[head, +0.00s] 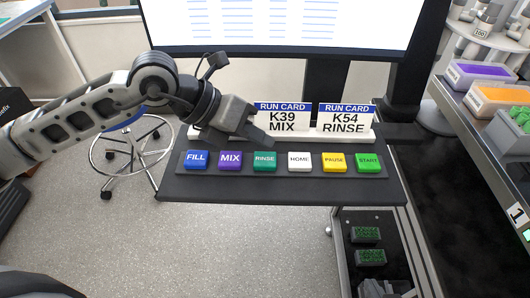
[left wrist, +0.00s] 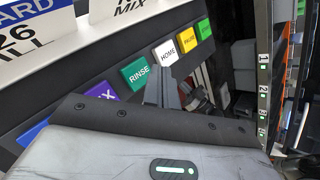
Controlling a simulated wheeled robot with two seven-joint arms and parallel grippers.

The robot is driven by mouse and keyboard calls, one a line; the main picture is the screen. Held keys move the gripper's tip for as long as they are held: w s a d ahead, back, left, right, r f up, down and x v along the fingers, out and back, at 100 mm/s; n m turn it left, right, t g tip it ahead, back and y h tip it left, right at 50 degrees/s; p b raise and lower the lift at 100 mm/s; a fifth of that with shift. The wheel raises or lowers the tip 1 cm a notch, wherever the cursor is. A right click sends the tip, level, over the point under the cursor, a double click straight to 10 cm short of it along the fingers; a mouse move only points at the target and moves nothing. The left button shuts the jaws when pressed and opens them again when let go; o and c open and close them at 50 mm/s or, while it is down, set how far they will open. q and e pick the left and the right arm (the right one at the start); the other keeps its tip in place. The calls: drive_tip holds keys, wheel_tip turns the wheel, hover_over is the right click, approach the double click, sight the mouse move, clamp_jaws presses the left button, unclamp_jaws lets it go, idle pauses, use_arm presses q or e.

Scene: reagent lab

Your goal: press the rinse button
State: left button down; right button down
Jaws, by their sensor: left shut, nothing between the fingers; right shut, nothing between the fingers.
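The teal RINSE button (head: 265,161) is third from the left in the row on the dark button panel (head: 282,172). In the left wrist view the RINSE button (left wrist: 136,73) shows left of the fingertips. My left gripper (head: 270,138) is shut and empty, reaching in from the left. Its fingertips appear just behind the RINSE button in the head view; a gap to it cannot be judged. In the left wrist view the fingers (left wrist: 163,90) overlap the area between RINSE and the white HOME button (left wrist: 164,51). My right gripper is in neither view.
Blue FILL (head: 196,160), purple MIX (head: 230,160), yellow PAUSE (head: 334,162) and green START (head: 368,162) buttons share the panel. Run cards K39 MIX (head: 283,118) and K54 RINSE (head: 344,118) stand behind, below a monitor (head: 285,25). A rack (head: 478,95) stands right.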

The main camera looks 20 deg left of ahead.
sight(259, 160)
use_arm(q)
wheel_tip(259, 160, up, 3)
drive_tip(key=shift+r+p, duration=0.15)
drive_tip(key=shift+p, duration=0.65)
